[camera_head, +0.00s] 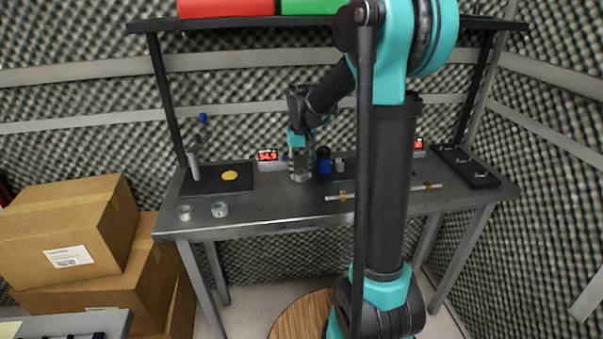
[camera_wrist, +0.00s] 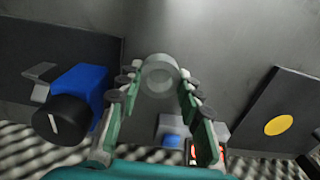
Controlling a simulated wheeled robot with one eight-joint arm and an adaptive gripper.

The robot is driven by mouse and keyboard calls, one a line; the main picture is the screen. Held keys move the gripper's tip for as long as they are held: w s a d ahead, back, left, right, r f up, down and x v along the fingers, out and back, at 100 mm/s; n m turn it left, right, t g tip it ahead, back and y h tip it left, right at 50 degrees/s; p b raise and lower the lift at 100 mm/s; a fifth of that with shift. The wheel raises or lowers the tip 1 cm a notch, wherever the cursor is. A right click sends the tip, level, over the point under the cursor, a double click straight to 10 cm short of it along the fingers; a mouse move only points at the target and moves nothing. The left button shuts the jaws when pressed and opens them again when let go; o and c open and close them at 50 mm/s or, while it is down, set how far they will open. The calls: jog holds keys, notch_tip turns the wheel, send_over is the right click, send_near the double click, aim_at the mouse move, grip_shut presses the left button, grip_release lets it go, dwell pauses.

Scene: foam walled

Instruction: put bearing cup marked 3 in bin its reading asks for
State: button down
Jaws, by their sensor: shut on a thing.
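My gripper (camera_head: 300,164) points down over the workbench, between the left display and the blue device. In the wrist view its fingers (camera_wrist: 160,92) are closed around a grey ring-shaped cup (camera_wrist: 160,74). The cup's lower part shows below the fingers in the head view (camera_head: 299,176); I cannot tell whether it touches the bench. No number is readable on it. Two more clear-grey cups, one at the left (camera_head: 184,213) and one beside it (camera_head: 219,210), stand at the bench's front left. A red bin (camera_head: 225,8) and a green bin (camera_head: 312,6) sit on the overhead shelf.
A lit red display (camera_head: 267,156) stands left of my gripper; another (camera_head: 419,144) is farther right. A blue device (camera_head: 323,161) with a black knob (camera_wrist: 62,120) is close by. A black plate with a yellow disc (camera_head: 229,175) lies left. A rod (camera_head: 385,193) lies along the front.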

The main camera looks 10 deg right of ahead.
jog(key=shift+f, duration=0.55)
jog(key=c, duration=1.5)
grip_release()
jog(key=shift+f, duration=0.15)
jog(key=o, duration=0.5)
